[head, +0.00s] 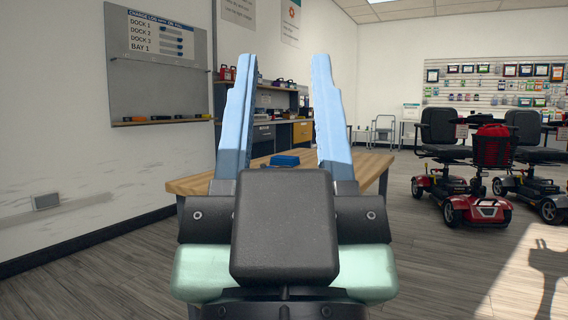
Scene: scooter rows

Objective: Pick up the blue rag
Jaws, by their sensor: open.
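My gripper (282,75) is in the middle of the head view, its two pale blue fingers pointing up and spread wide apart. Nothing is between the fingertips. A small blue thing, which looks like the blue rag (285,160), lies on a wooden table (193,184) beyond the gripper. It shows between the fingers, low in the gap, just above the dark gripper body. Its lower part may be hidden by the gripper, and its folds are too small to tell. The gripper is apart from it.
A whiteboard (150,80) hangs on the left wall. A workbench with drawers (302,132) stands at the back. Grey floor is clear between table and scooters.

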